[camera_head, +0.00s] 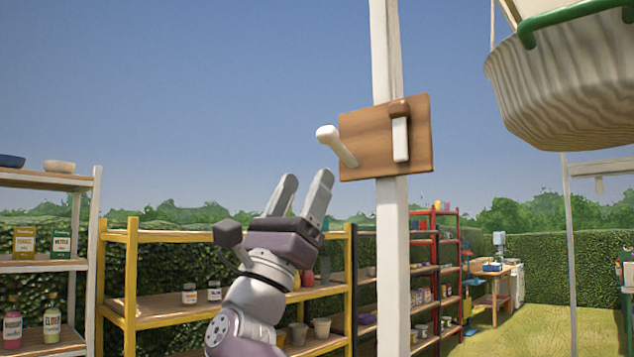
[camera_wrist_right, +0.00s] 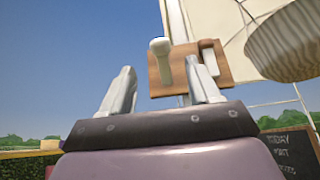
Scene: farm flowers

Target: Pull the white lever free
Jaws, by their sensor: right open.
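The white lever (camera_head: 337,145) sticks out from the left part of a wooden board (camera_head: 368,133) fixed to a white post (camera_head: 388,50). It has a rounded knob at its end. A second handle (camera_head: 400,130), white with a brown top, stands upright on the board's right part. My right gripper (camera_head: 301,190) is open and empty, below and left of the lever, with its fingers pointing up. In the right wrist view the lever (camera_wrist_right: 162,62) appears between and beyond the two fingertips (camera_wrist_right: 160,82), apart from them. My left gripper is not in view.
A large basket (camera_head: 560,85) hangs at the upper right. A yellow shelf (camera_head: 170,237) with jars and pots stands behind my right arm. A white shelf (camera_head: 50,180) is at the left, a red shelf (camera_head: 435,260) behind the post. Open air surrounds the board's left side.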

